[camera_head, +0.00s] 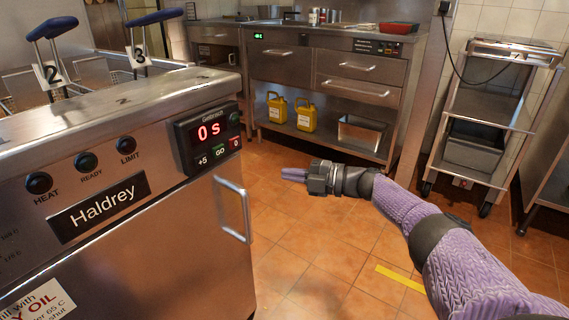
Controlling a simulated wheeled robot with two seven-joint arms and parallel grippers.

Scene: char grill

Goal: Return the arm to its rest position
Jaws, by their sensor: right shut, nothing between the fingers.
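My right gripper (293,174) is in the middle of the head view, at the end of my purple right arm (430,225), which comes in from the lower right. Its fingers are together and hold nothing. They point left, toward the fryer (120,180), and appear apart from the fryer's door handle (233,208), with a gap of floor showing between them. My left gripper and left arm are not in view.
The fryer fills the left side; its display (209,133) reads "0 s". Two blue-handled baskets (52,28) stand on it. A steel counter (330,75) with yellow canisters (306,114) is behind. A wheeled cart (495,110) stands right. Tiled floor (330,255) is open.

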